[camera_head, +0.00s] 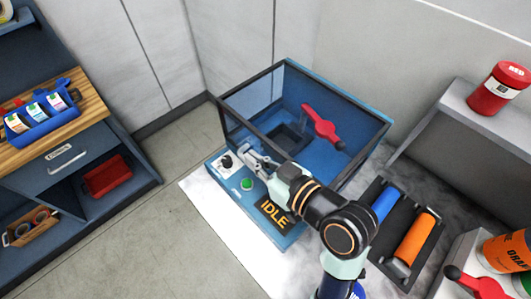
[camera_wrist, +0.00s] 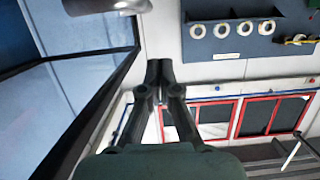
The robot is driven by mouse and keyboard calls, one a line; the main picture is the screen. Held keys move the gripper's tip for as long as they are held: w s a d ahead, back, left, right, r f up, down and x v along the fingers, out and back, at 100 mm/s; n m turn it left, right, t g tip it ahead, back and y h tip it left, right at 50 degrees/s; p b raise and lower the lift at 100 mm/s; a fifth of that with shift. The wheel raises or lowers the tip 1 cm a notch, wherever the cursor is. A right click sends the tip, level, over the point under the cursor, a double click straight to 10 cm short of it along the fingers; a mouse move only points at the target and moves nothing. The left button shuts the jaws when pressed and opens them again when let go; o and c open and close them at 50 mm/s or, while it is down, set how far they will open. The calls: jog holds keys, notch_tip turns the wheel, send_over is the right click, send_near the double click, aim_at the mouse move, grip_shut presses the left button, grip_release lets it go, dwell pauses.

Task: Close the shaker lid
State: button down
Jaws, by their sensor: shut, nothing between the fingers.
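The shaker is a blue machine (camera_head: 285,232) with a dark-framed, clear-walled enclosure (camera_head: 345,92) on top. Its front has an IDLE display, a green button (camera_head: 247,184) and a black knob (camera_head: 227,161). A red handle-like part (camera_head: 322,125) shows inside the enclosure. I cannot tell clearly which part is the lid or how far it stands open. My gripper (camera_head: 246,151) is at the front side of the enclosure, above the control panel; contact is unclear. Its fingers (camera_wrist: 158,64) are together and empty in the wrist view, beside a dark-framed clear panel (camera_wrist: 70,60).
A rack with a blue roller (camera_head: 385,204) and an orange roller (camera_head: 415,238) lies right of the shaker. A red jar (camera_head: 498,88) stands on a grey shelf at the far right. A workbench with a blue tray (camera_head: 42,117) is left. Open floor lies between.

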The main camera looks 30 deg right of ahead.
jog(key=shift+f, duration=0.45)
notch_tip(320, 180, up, 5)
jog(key=p, duration=0.5)
jog(key=a+f+v, duration=0.1)
jog(key=v, duration=0.8)
jog(key=shift+s+b, duration=0.35)
jog(key=shift+s, duration=0.3)
jog(key=shift+r, duration=0.1)
